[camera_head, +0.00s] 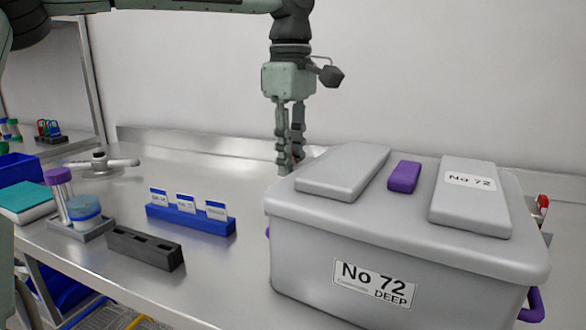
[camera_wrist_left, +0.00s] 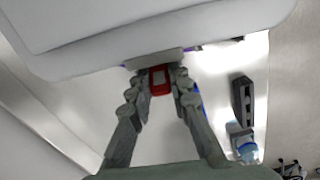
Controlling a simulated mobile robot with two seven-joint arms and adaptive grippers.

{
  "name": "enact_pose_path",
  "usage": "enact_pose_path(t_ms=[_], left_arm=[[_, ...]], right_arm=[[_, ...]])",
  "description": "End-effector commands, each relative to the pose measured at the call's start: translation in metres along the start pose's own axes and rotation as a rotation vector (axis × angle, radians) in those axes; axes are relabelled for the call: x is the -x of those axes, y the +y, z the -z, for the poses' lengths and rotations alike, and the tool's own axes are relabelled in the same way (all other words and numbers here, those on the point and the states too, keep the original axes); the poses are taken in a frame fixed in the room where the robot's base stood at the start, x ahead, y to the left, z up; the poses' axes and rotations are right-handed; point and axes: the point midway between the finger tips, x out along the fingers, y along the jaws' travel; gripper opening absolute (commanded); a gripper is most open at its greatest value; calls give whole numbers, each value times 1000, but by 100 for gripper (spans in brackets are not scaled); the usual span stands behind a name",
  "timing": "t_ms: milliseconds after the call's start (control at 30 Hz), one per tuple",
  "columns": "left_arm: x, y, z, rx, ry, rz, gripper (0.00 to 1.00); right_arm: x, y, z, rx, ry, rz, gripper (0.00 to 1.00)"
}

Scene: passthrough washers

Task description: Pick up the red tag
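The red tag (camera_wrist_left: 159,80) shows in the left wrist view between the fingers of my left gripper (camera_wrist_left: 160,78), just beyond the edge of the grey box lid. In the head view my left gripper (camera_head: 290,160) points down behind the grey box's back left corner. One finger stands on each side of the tag. I cannot tell whether they touch it. My right gripper is not in view.
The grey box "No 72" (camera_head: 310,240) stands close in front of the gripper, with a purple block (camera_head: 404,177) on its lid. A blue card holder (camera_head: 192,219), a black slotted block (camera_head: 144,248) and a tube stand (camera_head: 81,232) are left. The steel table between is clear.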

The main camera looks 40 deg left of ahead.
Motion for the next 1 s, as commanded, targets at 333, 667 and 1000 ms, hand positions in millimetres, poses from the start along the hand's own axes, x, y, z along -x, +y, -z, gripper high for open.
enact_pose_path(t_ms=[333, 667, 1000], left_arm=[[1, 0, 0, 0, 0, -1, 7], [31, 1, 12, 3, 0, -4, 7], [66, -9, 71, 3, -4, -2, 7]], right_arm=[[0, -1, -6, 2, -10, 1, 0], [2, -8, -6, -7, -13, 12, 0], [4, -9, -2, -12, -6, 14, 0]])
